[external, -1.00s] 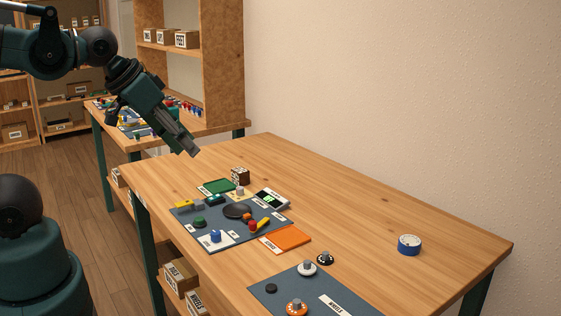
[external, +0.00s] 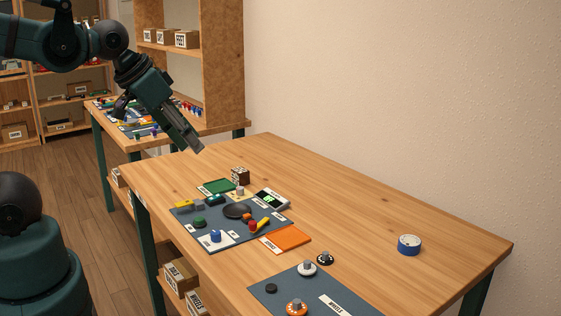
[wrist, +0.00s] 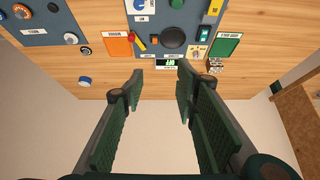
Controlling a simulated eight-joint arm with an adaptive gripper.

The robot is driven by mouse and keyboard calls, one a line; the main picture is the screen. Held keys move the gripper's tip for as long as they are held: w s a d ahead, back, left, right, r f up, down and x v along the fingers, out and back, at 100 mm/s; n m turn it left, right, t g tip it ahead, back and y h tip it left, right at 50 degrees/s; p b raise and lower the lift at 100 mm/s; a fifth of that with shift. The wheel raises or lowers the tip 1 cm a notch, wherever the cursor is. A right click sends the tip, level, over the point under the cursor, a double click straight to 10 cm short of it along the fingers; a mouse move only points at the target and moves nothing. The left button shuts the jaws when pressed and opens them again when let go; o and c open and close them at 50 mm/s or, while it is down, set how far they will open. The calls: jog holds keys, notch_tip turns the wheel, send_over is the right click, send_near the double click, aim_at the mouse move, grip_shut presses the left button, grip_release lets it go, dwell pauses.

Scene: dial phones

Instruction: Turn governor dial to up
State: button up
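A dark grey panel (external: 184,219) lies on the table with several controls, but its labels are too small to read, so I cannot tell which control is the governor dial. A large round black dial (external: 237,211) sits mid-panel and shows in the wrist view (wrist: 172,38). A small pale knob on a beige plate (external: 240,191) stands at its far edge, and a blue knob (external: 215,236) on a white plate at its near edge. My gripper (external: 198,149) is above the table, beyond the panel, touching nothing. Its fingers (wrist: 160,72) are apart and empty.
Near the dial are a red-and-yellow lever (external: 259,225), an orange plate (external: 287,239), a green plate (external: 216,187) and a lit display (external: 271,199). A brown block (external: 240,175) stands behind. A second panel (external: 337,299) and blue roll (external: 409,245) lie right.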

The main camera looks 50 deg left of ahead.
jog(key=w+a+g+p, duration=0.2)
jog(key=w+a, duration=0.1)
jog(key=w, duration=0.4)
jog(key=m+g+p, duration=0.2)
jog(key=g+p, duration=0.2)
jog(key=p, duration=0.2)
send_near(240, 187)
jog(key=shift+w+d, duration=0.15)
jog(key=shift+w, duration=0.05)
jog(key=shift+w+f+g, duration=0.1)
jog(key=shift+f+g, duration=0.2)
jog(key=shift+f, duration=0.1)
jog(key=shift+f+b, duration=0.75)
jog(key=shift+f, duration=3.1)
jog(key=shift+c, duration=0.6)
